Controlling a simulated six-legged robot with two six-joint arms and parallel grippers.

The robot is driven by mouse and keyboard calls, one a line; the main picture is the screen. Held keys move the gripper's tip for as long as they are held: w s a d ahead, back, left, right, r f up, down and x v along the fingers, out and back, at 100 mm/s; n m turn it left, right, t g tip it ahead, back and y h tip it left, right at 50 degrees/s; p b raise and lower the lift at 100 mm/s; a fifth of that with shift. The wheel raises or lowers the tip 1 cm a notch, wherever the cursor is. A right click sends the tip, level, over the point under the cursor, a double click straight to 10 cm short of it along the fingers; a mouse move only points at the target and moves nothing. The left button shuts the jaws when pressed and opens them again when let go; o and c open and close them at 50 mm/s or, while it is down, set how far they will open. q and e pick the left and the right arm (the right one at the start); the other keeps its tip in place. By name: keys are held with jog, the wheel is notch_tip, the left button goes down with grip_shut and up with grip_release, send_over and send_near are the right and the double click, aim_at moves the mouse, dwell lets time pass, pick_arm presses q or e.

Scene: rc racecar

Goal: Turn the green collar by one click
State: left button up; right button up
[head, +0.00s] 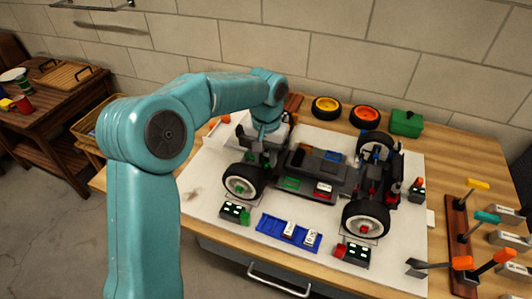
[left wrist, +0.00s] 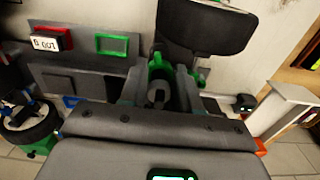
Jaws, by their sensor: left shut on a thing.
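The black racecar chassis (head: 308,172) stands on its wheels on a white mat. My left gripper (left wrist: 158,92) reaches down over the car's left end, and in the head view its fingertips are hidden among dark parts. In the left wrist view it is shut around a dark upright part. A green part (left wrist: 157,64), which looks like the green collar, shows just beyond and between the fingers. I cannot tell the collar's exact edges or angle. My right gripper is not in view.
A blue tray (head: 276,236) with white-labelled pieces lies in front of the car. Yellow (head: 326,107) and orange (head: 365,116) wheels and a green box (head: 406,123) lie behind it. Coloured-handled tools (head: 470,228) stand at the right. Small dark display blocks sit near the wheels.

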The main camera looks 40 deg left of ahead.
pick_arm(q)
jog(key=shift+n, duration=1.1)
jog(key=o, duration=1.1)
jog(key=shift+c, duration=0.2)
jog(key=shift+r, duration=0.1)
notch_tip(320, 180, up, 16)
jog(key=p, duration=0.3)
jog(key=shift+r, duration=0.1)
